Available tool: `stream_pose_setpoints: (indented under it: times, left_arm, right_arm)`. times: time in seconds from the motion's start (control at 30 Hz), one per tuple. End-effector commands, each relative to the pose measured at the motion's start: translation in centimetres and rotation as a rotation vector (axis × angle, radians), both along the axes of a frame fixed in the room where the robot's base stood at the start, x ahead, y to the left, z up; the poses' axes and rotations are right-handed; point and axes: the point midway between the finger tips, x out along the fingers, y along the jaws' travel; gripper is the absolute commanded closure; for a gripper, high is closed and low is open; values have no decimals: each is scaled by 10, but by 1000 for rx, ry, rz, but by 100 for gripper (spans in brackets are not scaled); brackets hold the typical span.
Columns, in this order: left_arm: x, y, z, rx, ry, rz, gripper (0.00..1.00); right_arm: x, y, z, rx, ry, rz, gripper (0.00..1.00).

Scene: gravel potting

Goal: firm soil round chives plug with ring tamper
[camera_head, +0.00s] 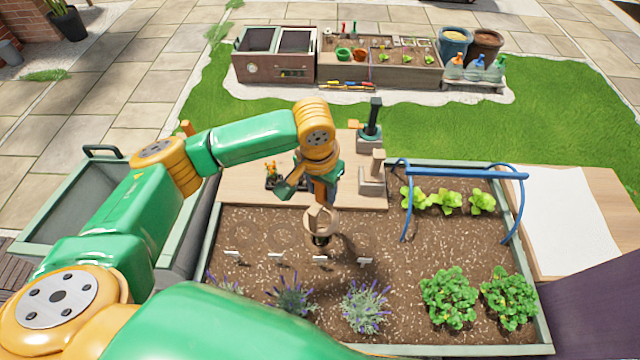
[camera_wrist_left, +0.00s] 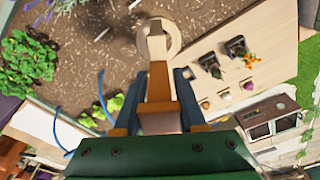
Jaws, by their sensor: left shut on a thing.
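My left gripper (camera_head: 327,188) is shut on the ring tamper (camera_head: 319,220), a wooden tool with a round ring foot. The tamper points down over the brown soil of the planter bed, near the back and just behind the white plant labels. In the left wrist view, its wooden handle (camera_wrist_left: 159,82) runs between the fingers to the pale round foot. The chives plug cannot be made out; the tamper and gripper cover that spot. I cannot tell whether the ring touches the soil. My right gripper is not in view.
White labels (camera_head: 320,259) stand in a row, with lavender (camera_head: 364,306) in front. Leafy plants (camera_head: 448,297) fill the right side. A blue hoop frame (camera_head: 465,173) spans the lettuces (camera_head: 447,201). A wooden board (camera_head: 240,186) behind the bed carries small pots and tool stands (camera_head: 372,187).

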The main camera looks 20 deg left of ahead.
Motion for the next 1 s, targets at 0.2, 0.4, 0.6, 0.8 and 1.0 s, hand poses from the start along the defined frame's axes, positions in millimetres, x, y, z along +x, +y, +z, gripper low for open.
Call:
stream_pose_setpoints:
  times: [0.2,0.4,0.6,0.8,1.0]
  left_arm:
    - [0,0,-26,0,-2,1,100]
    - [0,0,-49,0,0,2,100]
    - [-1,0,-80,-1,1,3,100]
    - [0,0,-95,0,0,3,100]
    - [0,0,-94,-1,-1,3,100]
  right_arm:
    - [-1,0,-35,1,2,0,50]
    - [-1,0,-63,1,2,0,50]
    - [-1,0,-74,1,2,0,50]
    - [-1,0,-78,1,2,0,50]
    - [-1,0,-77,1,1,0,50]
